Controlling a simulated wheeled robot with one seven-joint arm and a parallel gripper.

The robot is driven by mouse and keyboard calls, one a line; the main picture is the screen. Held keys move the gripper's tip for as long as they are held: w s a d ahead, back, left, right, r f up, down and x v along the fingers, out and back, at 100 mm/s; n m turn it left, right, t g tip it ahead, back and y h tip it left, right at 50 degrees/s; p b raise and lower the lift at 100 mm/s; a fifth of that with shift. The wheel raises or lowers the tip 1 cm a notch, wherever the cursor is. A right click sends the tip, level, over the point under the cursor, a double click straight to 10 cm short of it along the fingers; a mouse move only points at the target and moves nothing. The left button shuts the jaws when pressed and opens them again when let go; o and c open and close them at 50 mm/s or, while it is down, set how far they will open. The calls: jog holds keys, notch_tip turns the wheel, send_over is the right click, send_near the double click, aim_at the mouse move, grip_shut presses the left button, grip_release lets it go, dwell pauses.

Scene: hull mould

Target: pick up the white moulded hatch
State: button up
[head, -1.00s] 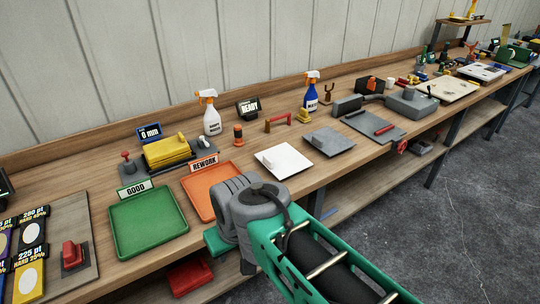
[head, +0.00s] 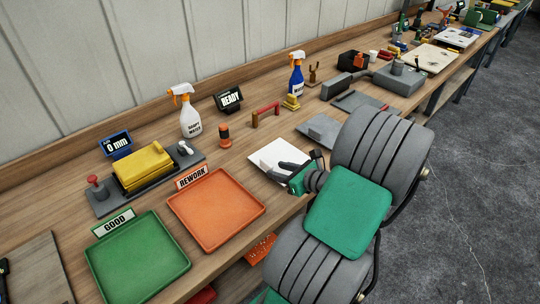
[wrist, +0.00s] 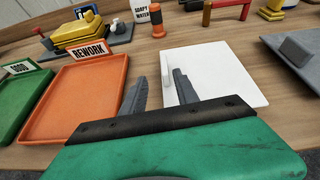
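In the wrist view my gripper (wrist: 158,76) is open, with two grey fingers apart. The tab appears between the fingertips in that picture, a little beyond them. I cannot see any contact.
The orange REWORK tray (head: 255,206) lies left of the hatch, with the green GOOD tray (head: 178,285) beyond. A grey plate with a raised block (head: 318,128) lies close on the right. An orange-and-black cylinder (head: 224,136) and a red-handled stand (head: 265,110) stand behind.

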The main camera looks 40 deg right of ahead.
aim_at(270, 165)
jog(key=shift+m, duration=0.4)
jog(key=x, duration=0.5)
jog(key=p+x, duration=0.1)
jog(key=x, duration=0.1)
jog(key=shift+w+d, duration=0.35)
jog(key=shift+d, duration=0.05)
jog(key=shift+s, duration=0.1)
grip_shut()
jog(key=shift+r, duration=0.1)
dwell(0.3)
